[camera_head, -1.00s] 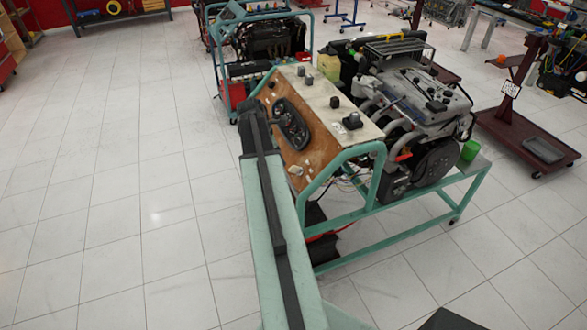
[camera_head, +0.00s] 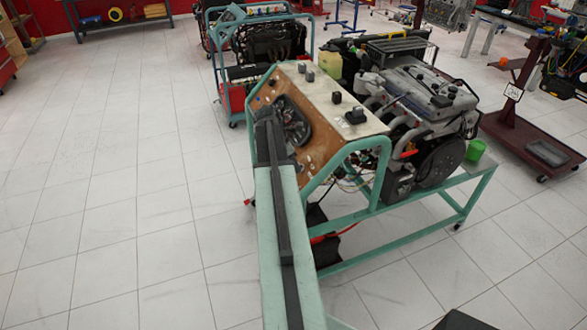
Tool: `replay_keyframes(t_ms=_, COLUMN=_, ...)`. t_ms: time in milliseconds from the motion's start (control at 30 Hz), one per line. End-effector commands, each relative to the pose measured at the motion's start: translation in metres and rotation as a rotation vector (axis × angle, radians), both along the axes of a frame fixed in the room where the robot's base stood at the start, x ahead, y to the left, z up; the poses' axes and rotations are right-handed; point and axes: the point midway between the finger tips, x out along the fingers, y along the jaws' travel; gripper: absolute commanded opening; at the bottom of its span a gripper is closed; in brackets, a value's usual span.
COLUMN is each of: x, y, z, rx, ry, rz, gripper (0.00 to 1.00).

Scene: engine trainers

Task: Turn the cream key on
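The engine trainer's sloped wooden panel (camera_head: 318,140) stands in the middle of the view, with a dark instrument cluster (camera_head: 291,122) set in it. A small pale spot (camera_head: 300,168) low on the panel, right beside my arm, may be the cream key; it is too small to be sure. My long green and black arm reaches up from the bottom to the panel's left side. Its dark far end, where my gripper (camera_head: 265,115) is, overlaps the cluster's left edge in the picture. The fingers cannot be made out, and I cannot tell whether they touch the panel.
Black knobs (camera_head: 354,116) stand on the trainer's pale top. The engine (camera_head: 425,110) sits behind it on a green frame (camera_head: 395,245), with a green cup (camera_head: 475,150) at the right. A maroon stand (camera_head: 525,140) is farther right. Open tiled floor (camera_head: 110,200) lies to the left.

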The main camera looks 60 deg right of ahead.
Motion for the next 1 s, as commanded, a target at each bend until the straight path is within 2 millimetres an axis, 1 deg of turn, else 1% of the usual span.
replay_keyframes(t_ms=67, x=0.0, y=0.0, z=0.0012, rx=0.0, ry=0.0, rz=0.0, gripper=0.31)
replay_keyframes(t_ms=167, x=0.0, y=0.0001, z=0.0013, rx=0.0, ry=0.0, rz=0.0, gripper=0.06)
replay_keyframes(t_ms=200, x=0.0, y=0.0001, z=0.0013, rx=0.0, ry=0.0, rz=-0.001, gripper=0.0)
replay_keyframes(t_ms=300, x=0.0001, y=-0.0001, z=0.0013, rx=-0.001, ry=-0.001, rz=-0.001, gripper=0.0)
replay_keyframes(t_ms=333, x=-0.001, y=0.0053, z=0.0013, rx=-0.001, ry=-0.001, rz=-0.001, gripper=0.0)
replay_keyframes(t_ms=400, x=0.0, y=0.0021, z=0.0011, rx=0.0, ry=-0.002, rz=-0.002, gripper=0.0)
replay_keyframes(t_ms=600, x=-0.0005, y=0.0012, z=0.0007, rx=-0.018, ry=-0.027, rz=-0.029, gripper=0.0)
replay_keyframes(t_ms=767, x=-0.0017, y=0.0019, z=0.0002, rx=-0.057, ry=-0.079, rz=-0.086, gripper=0.0)
replay_keyframes(t_ms=1000, x=-0.0028, y=0.0033, z=-0.0008, rx=-0.14, ry=-0.192, rz=-0.212, gripper=0.0)
